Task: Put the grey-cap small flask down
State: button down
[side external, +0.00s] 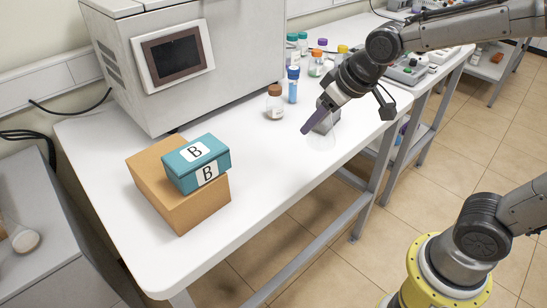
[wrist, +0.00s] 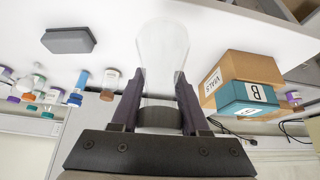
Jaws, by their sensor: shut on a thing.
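My gripper (wrist: 158,102) is shut on the dark grey cap (wrist: 158,117) of the small clear flask (wrist: 163,58). The flask's body extends out beyond the purple fingertips in the wrist view. In the side view my gripper (side external: 316,118) is over the right part of the white table, with the flask (side external: 322,141) showing only as a faint clear outline below the fingers. I cannot tell whether its base touches the table. A dark grey block (wrist: 69,40) lies apart from the flask in the wrist view; it is partly hidden behind the fingers in the side view.
A brown-capped bottle (side external: 275,102) and a blue-capped tube (side external: 293,85) stand left of my gripper, with several capped bottles behind. A teal box (side external: 197,163) sits on a cardboard box (side external: 143,166) at the left. The white table (side external: 250,185) between is clear.

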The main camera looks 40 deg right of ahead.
jog(key=shift+s+r, duration=0.25)
jog(key=shift+s, duration=0.1)
jog(key=shift+w+r, duration=0.1)
jog(key=w+f, duration=0.3)
jog(key=w, duration=0.1)
jog(key=w+a+f, duration=0.1)
jog(key=w+f, duration=0.1)
jog(key=w, duration=0.2)
jog(key=w+f, duration=0.3)
jog(key=w, duration=0.1)
jog(key=shift+w+a+f, duration=0.15)
jog(key=shift+w+f, duration=0.15)
jog(key=shift+w, duration=0.1)
jog(key=shift+w+f, duration=0.2)
jog(key=shift+f, duration=0.8)
jog(key=shift+w+f, duration=0.2)
jog(key=shift+f, duration=0.8)
jog(key=shift+f, duration=0.1)
jog(key=shift+c, duration=2)
grip_release()
